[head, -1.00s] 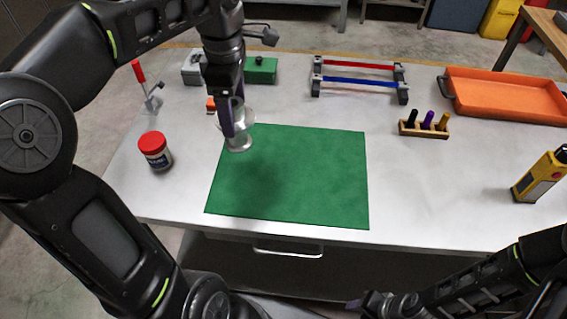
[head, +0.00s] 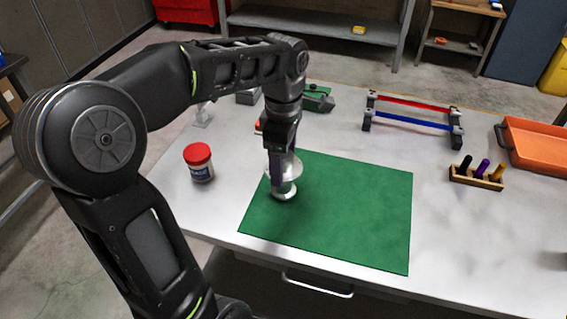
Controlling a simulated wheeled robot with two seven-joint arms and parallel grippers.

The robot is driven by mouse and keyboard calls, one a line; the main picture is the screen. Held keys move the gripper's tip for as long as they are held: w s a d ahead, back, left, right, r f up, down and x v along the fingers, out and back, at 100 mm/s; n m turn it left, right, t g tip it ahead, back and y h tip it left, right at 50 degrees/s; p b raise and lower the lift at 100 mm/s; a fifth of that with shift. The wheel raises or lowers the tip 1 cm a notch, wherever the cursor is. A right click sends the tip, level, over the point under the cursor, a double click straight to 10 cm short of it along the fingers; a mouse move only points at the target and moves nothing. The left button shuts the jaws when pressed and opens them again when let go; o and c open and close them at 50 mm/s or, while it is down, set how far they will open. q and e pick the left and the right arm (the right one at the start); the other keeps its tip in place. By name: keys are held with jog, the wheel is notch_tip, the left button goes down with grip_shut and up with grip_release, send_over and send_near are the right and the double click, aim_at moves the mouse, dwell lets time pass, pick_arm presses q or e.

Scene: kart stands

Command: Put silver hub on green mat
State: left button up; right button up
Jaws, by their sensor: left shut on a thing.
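The silver hub (head: 285,191) is a shiny metal piece with a round flange at its lower end. It is over the left part of the green mat (head: 345,220), which lies flat on the white table. My left gripper (head: 282,170) points down and is shut on the hub; its fingers hide part of it. The hub's base is at or just above the mat; I cannot tell whether it touches. My right gripper is outside the head view.
A red-lidded jar (head: 200,163) stands left of the mat. A wooden holder (head: 477,177) with pegs and an orange tray (head: 540,145) are at the right. The mat's right part is bare.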

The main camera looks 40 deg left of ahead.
pick_arm(q)
jog(key=shift+f, duration=0.75)
jog(key=shift+f, duration=0.2)
jog(key=o, duration=1.8)
jog(key=shift+r, duration=0.15)
